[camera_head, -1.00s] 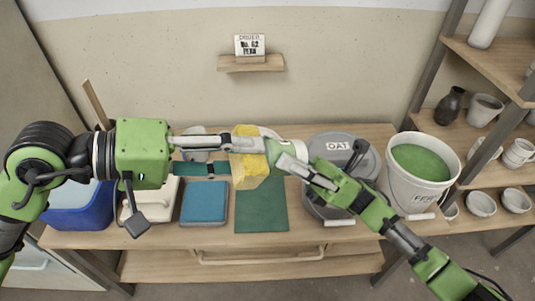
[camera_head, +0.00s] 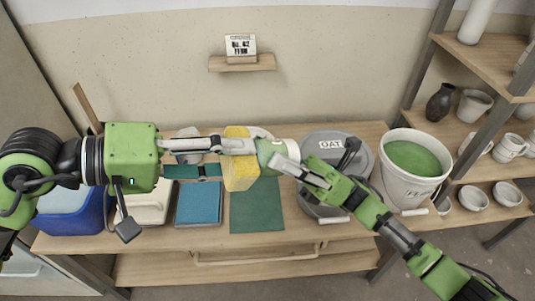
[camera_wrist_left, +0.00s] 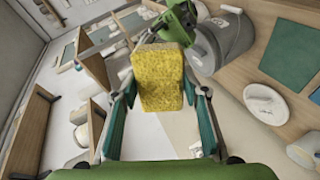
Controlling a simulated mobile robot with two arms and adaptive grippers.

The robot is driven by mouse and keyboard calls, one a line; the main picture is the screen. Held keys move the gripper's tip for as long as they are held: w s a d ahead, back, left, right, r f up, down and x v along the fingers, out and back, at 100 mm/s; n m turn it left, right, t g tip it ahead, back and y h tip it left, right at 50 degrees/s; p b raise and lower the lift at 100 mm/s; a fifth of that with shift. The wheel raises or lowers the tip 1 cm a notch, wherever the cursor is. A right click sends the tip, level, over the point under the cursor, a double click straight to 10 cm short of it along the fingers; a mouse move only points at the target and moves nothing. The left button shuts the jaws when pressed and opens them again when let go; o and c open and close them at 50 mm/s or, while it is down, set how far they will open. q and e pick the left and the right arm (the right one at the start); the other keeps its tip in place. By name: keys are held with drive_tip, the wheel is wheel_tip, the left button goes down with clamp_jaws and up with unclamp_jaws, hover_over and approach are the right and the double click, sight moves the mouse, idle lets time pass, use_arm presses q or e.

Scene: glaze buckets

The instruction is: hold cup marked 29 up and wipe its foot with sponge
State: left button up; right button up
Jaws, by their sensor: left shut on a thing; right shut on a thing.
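My left gripper (camera_head: 222,158) is shut on a yellow sponge (camera_head: 240,170), held above the table. The sponge also shows between the fingers in the left wrist view (camera_wrist_left: 160,80). My right gripper (camera_head: 300,172) is shut on a pale cup with a green band (camera_head: 268,155), held on its side. The sponge's right face meets the cup's left end, seemingly touching. Any number on the cup cannot be read. In the left wrist view the sponge hides most of the cup.
Below are a dark green mat (camera_head: 257,208), a blue pad (camera_head: 199,204) and a blue bin (camera_head: 70,212). A lidded grey bucket marked OAT (camera_head: 322,145) and a white bucket of green glaze (camera_head: 402,190) stand right. Shelves with pottery (camera_head: 508,148) stand beyond.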

use_arm(q)
drive_tip(key=shift+a+f, duration=0.2)
drive_tip(key=shift+f, duration=0.6)
drive_tip(key=shift+w+d+r, duration=0.1)
drive_tip(key=shift+d+r, duration=0.15)
drive_tip(key=shift+r, duration=0.35)
drive_tip(key=shift+w+d+r, duration=0.1)
drive_tip(key=shift+d+r, duration=0.1)
drive_tip(key=shift+r, duration=0.45)
drive_tip(key=shift+d+r, duration=0.25)
drive_tip(key=shift+r, duration=0.35)
drive_tip(key=shift+s+a+f, duration=0.1)
drive_tip(key=shift+a+f, duration=0.15)
drive_tip(key=shift+f, duration=0.25)
drive_tip(key=shift+s+a+f, duration=0.1)
drive_tip(key=shift+a+f, duration=0.1)
drive_tip(key=shift+f, duration=0.3)
drive_tip(key=shift+a+f, duration=0.25)
drive_tip(key=shift+f, duration=0.65)
drive_tip(key=shift+w+d+r, duration=0.1)
drive_tip(key=shift+d+r, duration=0.15)
drive_tip(key=shift+r, duration=0.4)
drive_tip(key=shift+w+d+r, duration=0.1)
drive_tip(key=shift+d+r, duration=0.1)
drive_tip(key=shift+r, duration=0.4)
drive_tip(key=shift+d+r, duration=0.25)
drive_tip(key=shift+r, duration=0.4)
drive_tip(key=shift+a, duration=0.1)
